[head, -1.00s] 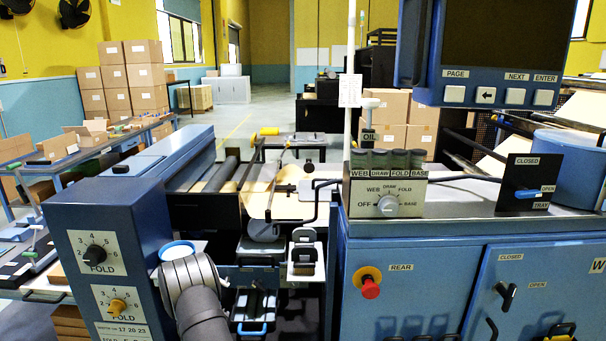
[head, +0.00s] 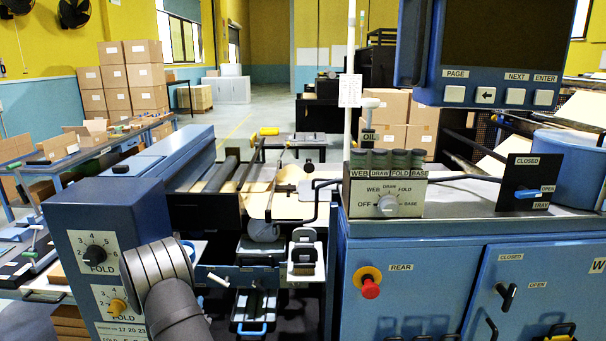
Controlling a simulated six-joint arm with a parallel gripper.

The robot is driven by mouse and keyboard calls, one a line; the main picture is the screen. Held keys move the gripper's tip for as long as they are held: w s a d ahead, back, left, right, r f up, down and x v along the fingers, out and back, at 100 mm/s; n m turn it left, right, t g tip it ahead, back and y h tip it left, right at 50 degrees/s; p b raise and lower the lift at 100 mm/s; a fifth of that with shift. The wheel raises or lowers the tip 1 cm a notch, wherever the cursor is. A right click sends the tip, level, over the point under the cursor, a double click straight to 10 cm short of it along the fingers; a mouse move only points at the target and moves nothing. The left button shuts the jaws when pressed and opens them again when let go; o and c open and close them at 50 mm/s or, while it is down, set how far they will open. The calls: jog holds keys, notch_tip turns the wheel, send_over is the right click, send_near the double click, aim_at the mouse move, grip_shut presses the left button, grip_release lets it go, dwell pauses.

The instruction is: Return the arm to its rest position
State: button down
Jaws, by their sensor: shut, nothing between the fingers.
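My arm (head: 165,285) shows as thick grey links at the lower left of the head view. It stands in front of the blue cabinet with the FOLD dials (head: 97,253) and partly covers the lower, yellow-knobbed dial (head: 118,307). My gripper is not visible in this view, so its fingers and anything near them cannot be seen. The kraft web (head: 288,205) lies across the machine in the middle, beyond the arm.
A blue cabinet (head: 430,290) with a red REAR button (head: 370,290) fills the right front. A selector panel (head: 385,195) and a black CLOSED/OPEN plate (head: 527,182) stand on top. A screen (head: 500,45) hangs above. Stacked cartons (head: 130,85) stand far left.

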jog(key=shift+s, duration=0.25)
jog(key=shift+s, duration=0.1)
dwell(0.4)
